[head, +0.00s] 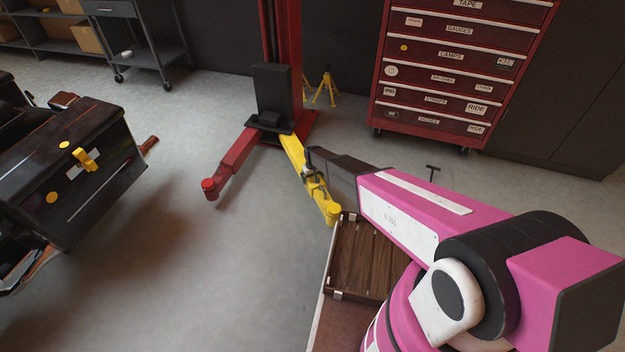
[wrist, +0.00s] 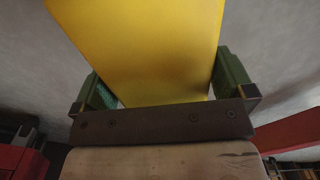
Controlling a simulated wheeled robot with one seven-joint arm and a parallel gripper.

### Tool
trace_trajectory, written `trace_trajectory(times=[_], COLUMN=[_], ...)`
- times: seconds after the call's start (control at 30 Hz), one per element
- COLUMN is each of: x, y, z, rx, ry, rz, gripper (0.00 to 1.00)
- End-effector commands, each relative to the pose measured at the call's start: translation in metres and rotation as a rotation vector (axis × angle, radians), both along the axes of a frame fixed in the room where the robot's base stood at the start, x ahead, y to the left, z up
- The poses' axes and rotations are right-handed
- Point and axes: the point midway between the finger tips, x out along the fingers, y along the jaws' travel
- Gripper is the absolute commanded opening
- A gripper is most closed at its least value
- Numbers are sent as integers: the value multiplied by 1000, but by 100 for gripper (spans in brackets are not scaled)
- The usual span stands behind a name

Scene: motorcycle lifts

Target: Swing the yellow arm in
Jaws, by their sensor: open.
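The yellow arm (head: 292,150) runs from the base of the red lift post (head: 288,45) toward the lower right, ending in a round yellow pad (head: 332,212). My gripper (head: 310,178) is at the yellow arm's middle to outer part in the head view, partly hidden by my own wrist. In the wrist view the yellow arm (wrist: 145,45) fills the space between the two green-padded fingers of my gripper (wrist: 164,84). The fingers are open, one on each side of it. I cannot tell whether either pad touches it.
A red swing arm (head: 230,160) reaches lower left from the same post. A wooden-topped bench (head: 358,255) stands by the yellow pad. A black case (head: 75,185) is at left, a red drawer cabinet (head: 440,75) behind. The floor between the red arm and the bench is clear.

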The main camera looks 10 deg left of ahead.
Motion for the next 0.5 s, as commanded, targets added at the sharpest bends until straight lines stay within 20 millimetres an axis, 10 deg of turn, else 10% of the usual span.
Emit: trace_trajectory(times=[0.33, 0.5], x=[0, 0], y=[0, 0], z=[-7, -7], rx=[0, 0], ry=[0, 0], rz=[0, 0], gripper=[100, 46])
